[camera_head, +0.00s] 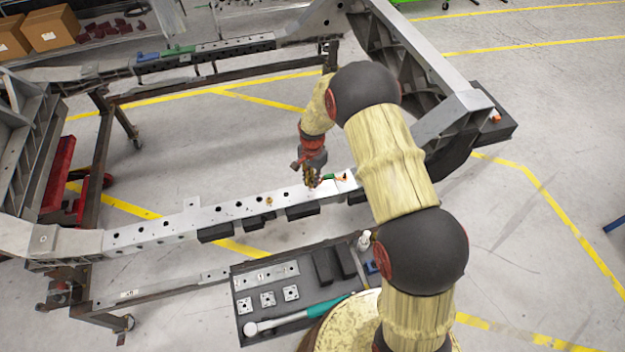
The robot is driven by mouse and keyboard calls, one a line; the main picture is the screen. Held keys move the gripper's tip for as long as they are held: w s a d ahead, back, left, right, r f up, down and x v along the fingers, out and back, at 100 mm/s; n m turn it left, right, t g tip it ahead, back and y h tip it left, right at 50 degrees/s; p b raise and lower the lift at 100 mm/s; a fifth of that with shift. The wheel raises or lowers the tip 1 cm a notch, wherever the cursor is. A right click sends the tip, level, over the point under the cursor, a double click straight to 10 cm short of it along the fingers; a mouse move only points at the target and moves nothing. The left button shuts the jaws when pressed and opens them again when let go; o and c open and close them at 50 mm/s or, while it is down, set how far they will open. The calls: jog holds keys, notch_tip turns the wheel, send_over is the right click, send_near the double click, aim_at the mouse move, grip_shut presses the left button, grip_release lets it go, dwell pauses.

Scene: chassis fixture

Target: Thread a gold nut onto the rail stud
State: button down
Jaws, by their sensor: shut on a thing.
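My gripper (312,182) points down at the top of the near silver rail (232,212), right of its middle. Its fingers are shut on a small gold-coloured thing, which looks like a gold nut but is mostly hidden by the fingers. The stud under the fingertips cannot be made out, and I cannot tell whether the nut touches it. Another small gold piece (268,202) stands on the rail to the left of my gripper. A small green and orange item (335,177) lies on the rail just right of the fingers.
A dark tray (241,318) in front of the rail holds square plates (268,299), a teal-handled tool (305,314), black blocks and a white bottle (364,240). Frame beams stand left and right. Open floor lies behind the rail.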

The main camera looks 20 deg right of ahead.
jog(key=shift+m, duration=0.4)
jog(key=c, duration=1.8)
grip_release()
jog(key=shift+o, duration=0.3)
notch_tip(320, 180, up, 9)
jog(key=p, duration=0.5)
